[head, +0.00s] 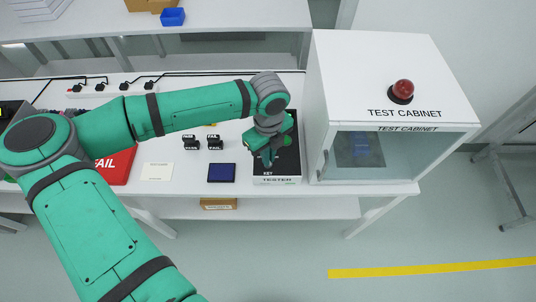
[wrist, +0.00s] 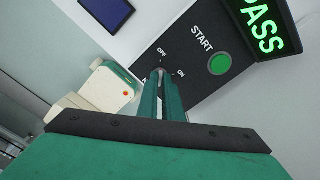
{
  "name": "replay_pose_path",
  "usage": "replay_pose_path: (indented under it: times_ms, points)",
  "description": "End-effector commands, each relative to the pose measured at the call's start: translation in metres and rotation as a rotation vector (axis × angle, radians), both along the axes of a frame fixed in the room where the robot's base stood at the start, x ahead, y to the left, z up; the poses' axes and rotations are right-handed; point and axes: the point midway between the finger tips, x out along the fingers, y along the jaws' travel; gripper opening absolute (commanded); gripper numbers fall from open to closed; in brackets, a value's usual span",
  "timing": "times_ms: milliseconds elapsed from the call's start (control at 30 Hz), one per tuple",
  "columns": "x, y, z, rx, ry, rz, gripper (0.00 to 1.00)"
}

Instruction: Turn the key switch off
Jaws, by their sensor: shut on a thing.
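The tester (head: 289,160) is a box with a black top and a white front marked TESTER, standing on the white bench. It also shows in the wrist view (wrist: 190,45), with a key switch (wrist: 160,70) between OFF and ON labels. My gripper (wrist: 158,76) points down at the key switch, its narrow fingers closed on the key. The fingers hide most of the key, so I cannot tell which label it points to. In the head view my gripper (head: 268,158) is over the tester's front part, near the KEY label.
A green START button (wrist: 219,65) and a lit green PASS display (wrist: 262,25) are beside the switch. The white test cabinet (head: 340,100) stands close on the right. A dark blue pad (head: 222,173), two stamps (head: 202,142) and a red FAIL tray (head: 118,166) lie left.

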Motion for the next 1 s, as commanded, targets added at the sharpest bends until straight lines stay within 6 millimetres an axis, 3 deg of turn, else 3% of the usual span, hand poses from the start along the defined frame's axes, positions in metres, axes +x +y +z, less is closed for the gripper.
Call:
replay_pose_path:
  times_ms: [733, 833, 1000]
  points:
    - [0.0025, 0.0016, 0.0005, -0.002, -0.007, 0.096, 0.00]
    - [0.0023, 0.0003, 0.0004, -0.001, -0.006, 0.093, 0.25]
    - [0.0017, 0.0003, 0.0001, 0.000, -0.004, 0.093, 0.25]
